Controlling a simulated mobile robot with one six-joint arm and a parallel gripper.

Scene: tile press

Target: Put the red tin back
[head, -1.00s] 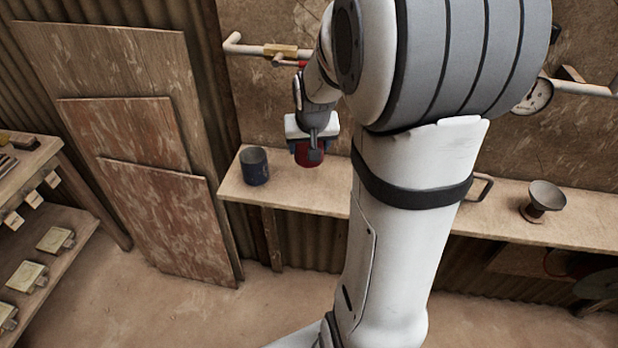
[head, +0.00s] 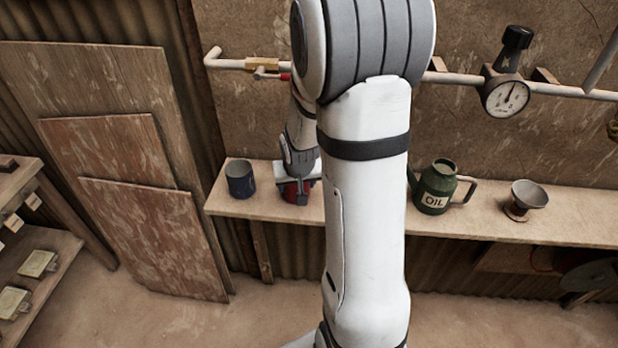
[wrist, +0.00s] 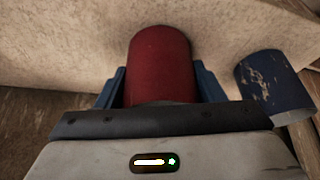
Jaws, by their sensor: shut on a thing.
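The red tin (wrist: 160,62) is between the blue fingers of my gripper (wrist: 160,90) in the wrist view, and the gripper is shut on it. In the head view the red tin (head: 291,192) is partly hidden by my gripper (head: 297,186). It is at the wall shelf (head: 275,208), just right of the blue tin (head: 240,178). I cannot tell whether its bottom touches the shelf. The blue tin, with worn paint, also shows at the right of the wrist view (wrist: 272,80).
A green oil can (head: 434,188) and a small bowl-topped stand (head: 526,198) stand further right on the shelf. A pipe with a gauge (head: 506,97) runs along the wall above. Boards (head: 150,235) lean at the left, beside a rack (head: 45,225).

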